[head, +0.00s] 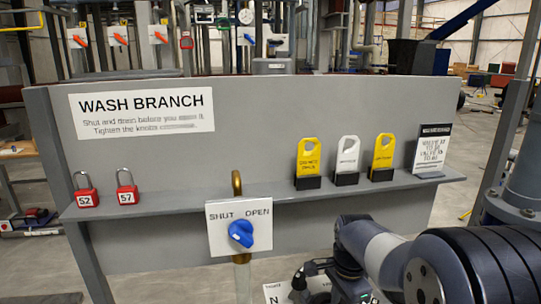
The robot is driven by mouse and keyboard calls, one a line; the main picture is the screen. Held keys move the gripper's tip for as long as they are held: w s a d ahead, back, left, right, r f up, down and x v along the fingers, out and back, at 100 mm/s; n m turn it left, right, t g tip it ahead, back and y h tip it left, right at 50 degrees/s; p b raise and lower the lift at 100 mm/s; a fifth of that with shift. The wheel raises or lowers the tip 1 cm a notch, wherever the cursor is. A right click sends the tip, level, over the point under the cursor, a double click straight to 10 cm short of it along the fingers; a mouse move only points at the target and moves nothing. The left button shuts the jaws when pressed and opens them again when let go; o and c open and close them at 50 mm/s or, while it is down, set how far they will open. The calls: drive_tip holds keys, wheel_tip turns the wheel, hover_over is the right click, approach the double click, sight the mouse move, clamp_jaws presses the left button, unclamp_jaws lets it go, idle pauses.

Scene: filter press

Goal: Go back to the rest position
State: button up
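My arm comes in from the lower right and bends down at the wrist. My gripper (306,279) is the dark part at the bottom centre, below the shelf and to the right of the valve plate. Its fingers are small and partly cut off or hidden, so I cannot tell whether it is open or shut. I see nothing clearly held. The blue knob (240,234) sits on a white plate (218,213) marked SHUT and OPEN, and my gripper is apart from it. The knob's exact setting is unclear.
A grey panel with a shelf (185,200) stands ahead, with a WASH BRANCH sign (142,110). Red padlocks 52 (86,197) and 57 (127,194), yellow tags (309,160), a white tag (347,156) and a notice card (432,150) stand on it. A brass pipe (237,184) rises behind the plate.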

wheel_tip(320, 180, down, 4)
drive_tip(key=shift+r, duration=0.1)
drive_tip(key=shift+w, duration=0.1)
wheel_tip(320, 180, up, 9)
drive_tip(key=b, duration=0.3)
drive_tip(key=shift+n+b, duration=0.3)
drive_tip(key=shift+r+b, duration=0.1)
drive_tip(key=shift+b, duration=0.2)
